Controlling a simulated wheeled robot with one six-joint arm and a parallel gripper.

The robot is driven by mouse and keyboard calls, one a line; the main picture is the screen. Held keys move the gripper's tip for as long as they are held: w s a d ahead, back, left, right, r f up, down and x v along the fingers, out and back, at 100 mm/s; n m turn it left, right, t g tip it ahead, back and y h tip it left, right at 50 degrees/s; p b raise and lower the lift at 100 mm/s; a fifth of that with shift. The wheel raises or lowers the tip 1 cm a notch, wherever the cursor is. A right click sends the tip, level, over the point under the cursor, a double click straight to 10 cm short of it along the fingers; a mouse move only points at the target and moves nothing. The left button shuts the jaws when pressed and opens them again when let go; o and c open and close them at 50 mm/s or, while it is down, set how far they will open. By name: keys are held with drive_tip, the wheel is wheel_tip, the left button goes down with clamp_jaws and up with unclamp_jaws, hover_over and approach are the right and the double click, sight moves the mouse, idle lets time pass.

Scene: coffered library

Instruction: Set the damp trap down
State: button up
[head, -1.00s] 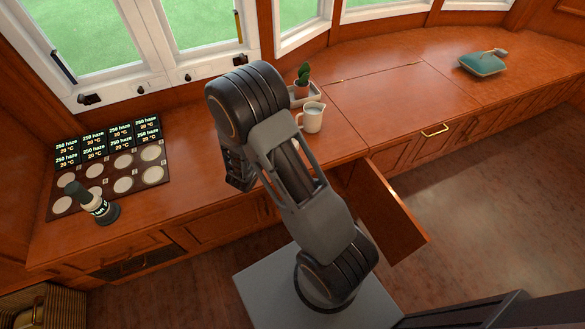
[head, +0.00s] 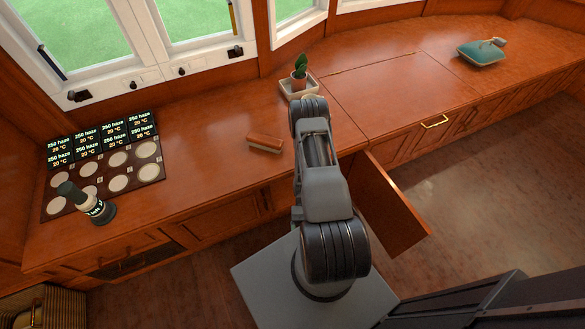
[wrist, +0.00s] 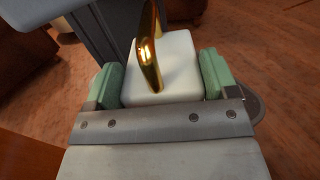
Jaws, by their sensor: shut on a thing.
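In the wrist view my gripper (wrist: 161,80) has its two green finger pads on either side of a white block (wrist: 176,88) with an upright golden loop on top. I take this white block to be the damp trap; it is held between the pads, and its lower part is hidden. Wooden floor and a grey body show around and below it. In the head view my arm reaches away over the counter's front edge, beside an open cupboard door, and hides the gripper and the block.
The open cupboard door (head: 388,203) juts out right of my arm.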

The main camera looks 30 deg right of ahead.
drive_tip(key=w+a+f+m+t+y+b, duration=0.1)
drive_tip(key=w+f+m+t+y, duration=0.2)
drive_tip(key=w+m+t+y, duration=0.4)
drive_tip(key=w+a+f+m+t+y+b, duration=0.1)
drive_tip(key=w+f+m+t+y, duration=0.3)
drive_tip(key=t, duration=0.6)
drive_tip(key=w+d+f+m+t+h+b, duration=0.4)
drive_tip(key=w+d+m+t+h+b, duration=0.25)
drive_tip(key=w+m+t+h, duration=0.3)
drive_tip(key=w+d+f+m+t+h+b, duration=0.6)
drive_tip(key=w+m+h, duration=0.3)
drive_tip(key=m+h, duration=0.3)
drive_tip(key=shift+n+t+h, duration=0.45)
drive_tip(key=shift+n+h, duration=0.1)
drive_tip(key=w+d+f+b, duration=0.2)
drive_tip(key=d+f+b, duration=0.1)
drive_tip(key=d+f, duration=0.1)
drive_tip(key=w+d+f+b, duration=0.2)
drive_tip(key=d+f+b, duration=0.1)
drive_tip(key=d+b, duration=0.1)
drive_tip(key=w+d+f+b, duration=0.3)
drive_tip(key=d+f, duration=0.1)
drive_tip(key=shift+f, duration=0.3)
